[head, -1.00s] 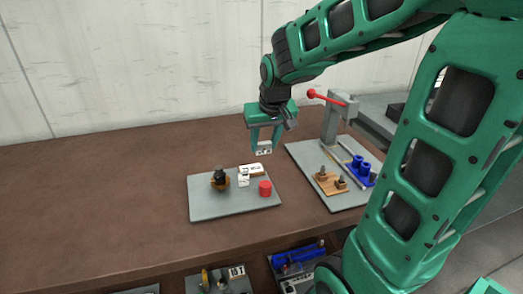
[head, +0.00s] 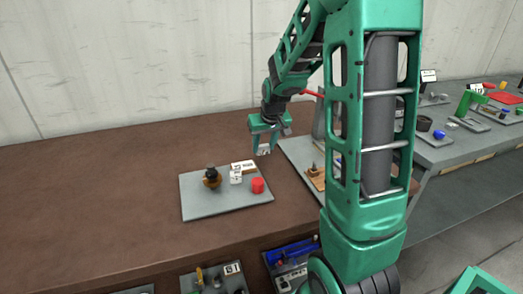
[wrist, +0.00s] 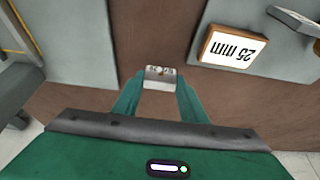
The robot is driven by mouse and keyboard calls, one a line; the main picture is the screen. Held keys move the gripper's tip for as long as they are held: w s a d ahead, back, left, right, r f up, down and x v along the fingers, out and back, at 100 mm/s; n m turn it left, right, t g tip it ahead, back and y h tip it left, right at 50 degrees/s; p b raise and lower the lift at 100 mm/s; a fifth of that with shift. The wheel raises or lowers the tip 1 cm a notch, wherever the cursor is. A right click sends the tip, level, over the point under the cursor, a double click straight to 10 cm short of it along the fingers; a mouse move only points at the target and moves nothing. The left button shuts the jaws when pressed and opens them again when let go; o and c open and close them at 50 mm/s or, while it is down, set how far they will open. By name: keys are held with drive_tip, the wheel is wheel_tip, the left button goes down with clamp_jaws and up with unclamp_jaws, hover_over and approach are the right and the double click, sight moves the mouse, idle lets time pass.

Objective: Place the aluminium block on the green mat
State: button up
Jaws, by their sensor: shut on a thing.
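My gripper (head: 264,149) is shut on a small light-grey metal block (wrist: 160,77), which looks like the aluminium block. The wrist view shows it pinched between the two green fingertips, with dark marks on its face. In the head view the gripper hangs above the brown table, just behind the right rear corner of a grey plate, with the block apart from the surface. I cannot make out a green mat in either view.
Another bench (head: 440,158) with several parts stands at right. The table's left is clear.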

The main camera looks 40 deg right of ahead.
drive_tip(key=shift+f, duration=0.8)
drive_tip(key=shift+f, duration=0.1)
drive_tip(key=o, duration=1.2)
